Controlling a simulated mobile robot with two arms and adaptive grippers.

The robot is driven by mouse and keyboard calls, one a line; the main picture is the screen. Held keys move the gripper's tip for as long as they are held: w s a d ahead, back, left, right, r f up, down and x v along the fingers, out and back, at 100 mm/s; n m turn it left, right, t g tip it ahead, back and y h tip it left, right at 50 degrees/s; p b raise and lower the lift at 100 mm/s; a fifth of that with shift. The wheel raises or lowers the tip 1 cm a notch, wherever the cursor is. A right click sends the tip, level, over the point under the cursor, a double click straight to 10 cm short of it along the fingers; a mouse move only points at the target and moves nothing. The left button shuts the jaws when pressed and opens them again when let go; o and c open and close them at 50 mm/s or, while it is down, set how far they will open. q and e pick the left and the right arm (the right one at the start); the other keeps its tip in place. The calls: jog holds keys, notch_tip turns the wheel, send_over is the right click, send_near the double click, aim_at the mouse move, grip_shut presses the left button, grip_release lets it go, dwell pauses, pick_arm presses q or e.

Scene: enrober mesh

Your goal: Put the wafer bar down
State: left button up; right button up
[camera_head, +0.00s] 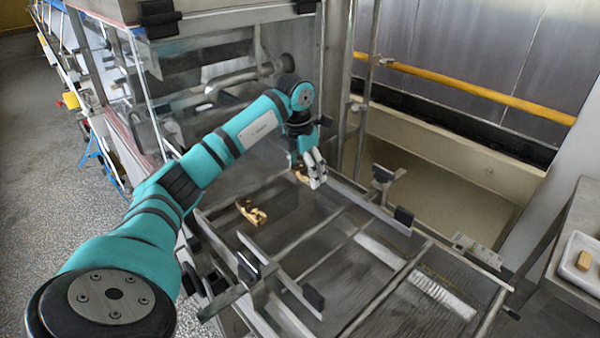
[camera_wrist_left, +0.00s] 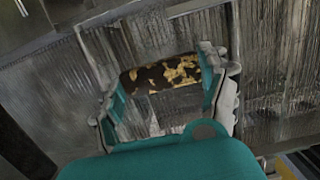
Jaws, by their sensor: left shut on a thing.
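The wafer bar, dark with gold patches, shows between the fingers in the left wrist view (camera_wrist_left: 160,74) and as a gold piece at the fingertips in the head view (camera_head: 300,173). My left gripper (camera_head: 309,172) is shut on it, over the far part of the enrober mesh (camera_head: 290,235). The fingers hide part of the bar in the head view. I cannot tell whether the bar touches the mesh. A similar gold and dark piece (camera_head: 251,212) lies on the mesh, nearer and to the left. My right gripper is not in view.
Metal rails with black end blocks (camera_head: 313,297) frame and cross the mesh. The machine housing (camera_head: 225,70) stands behind the gripper. A white tray (camera_head: 565,272) with a tan block (camera_head: 584,260) is at the far right. Bare mesh shows to the right of the gold piece.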

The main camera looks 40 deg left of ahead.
aim_at(299, 169)
pick_arm(q)
jog(key=shift+w+a, duration=0.1)
jog(key=shift+a, duration=0.8)
notch_tip(299, 169, down, 3)
jog(key=shift+p, duration=0.65)
jog(key=shift+f, duration=0.3)
jog(key=shift+f, duration=0.15)
jog(key=o, duration=0.9)
jog(key=shift+c, duration=0.2)
